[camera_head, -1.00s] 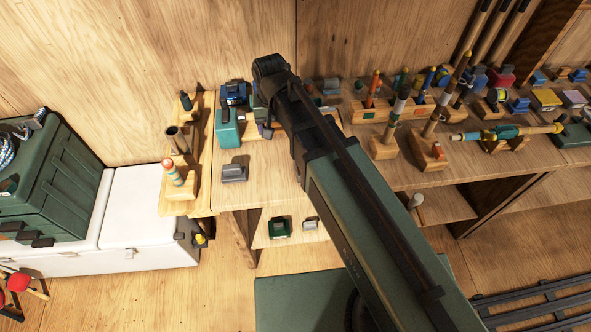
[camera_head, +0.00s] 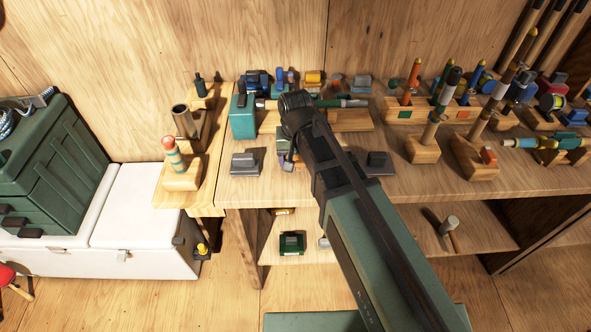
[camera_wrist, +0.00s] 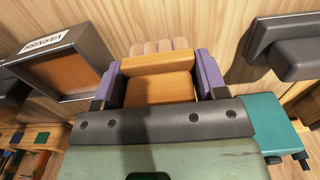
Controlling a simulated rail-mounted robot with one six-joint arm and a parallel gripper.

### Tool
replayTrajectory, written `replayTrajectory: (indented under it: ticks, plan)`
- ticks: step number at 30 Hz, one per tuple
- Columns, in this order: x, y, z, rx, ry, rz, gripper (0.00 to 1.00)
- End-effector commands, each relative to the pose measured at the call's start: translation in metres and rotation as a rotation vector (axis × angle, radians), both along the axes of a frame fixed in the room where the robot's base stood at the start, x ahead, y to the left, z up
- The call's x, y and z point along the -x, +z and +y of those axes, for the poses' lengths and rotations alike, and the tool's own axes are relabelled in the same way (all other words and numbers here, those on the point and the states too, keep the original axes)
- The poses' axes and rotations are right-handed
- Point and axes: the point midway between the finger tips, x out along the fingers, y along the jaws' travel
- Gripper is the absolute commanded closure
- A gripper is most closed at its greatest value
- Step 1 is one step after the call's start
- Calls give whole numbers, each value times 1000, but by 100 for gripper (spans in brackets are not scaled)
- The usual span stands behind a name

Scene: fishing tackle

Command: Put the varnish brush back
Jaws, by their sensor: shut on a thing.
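In the wrist view, my gripper (camera_wrist: 162,76) has its purple fingers on both sides of an orange-brown wooden piece, which I take to be the varnish brush (camera_wrist: 157,92). Pale rounded ends show just beyond it. A dark box with an orange-brown inside, the varnish holder (camera_wrist: 62,68), is at the left, apart from the gripper. Its label reads "VARNISH" upside down. In the head view my arm hides most of the gripper and the brush, over the left part of the bench.
Another dark holder (camera_wrist: 288,48) is close at the right in the wrist view. In the head view, a grey holder (camera_head: 245,163) stands left of my arm and a teal box (camera_head: 243,118) behind it. Rods and wooden stands crowd the bench to the right; the front strip of the bench (camera_head: 400,187) is clear.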

Motion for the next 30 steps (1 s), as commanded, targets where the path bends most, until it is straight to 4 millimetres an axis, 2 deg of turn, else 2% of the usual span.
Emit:
replayTrajectory:
  ticks: [1,7,12,13,18,26,30]
  plan:
    - [0,-20,0,0,0,0,53]
    - [0,-15,0,0,0,0,53]
    - [0,-20,0,0,0,0,53]
    - [0,-20,0,0,0,0,33]
    - [0,-18,0,0,0,0,9]
    - [0,-17,0,0,0,0,9]
    - [0,-3,0,0,0,0,9]
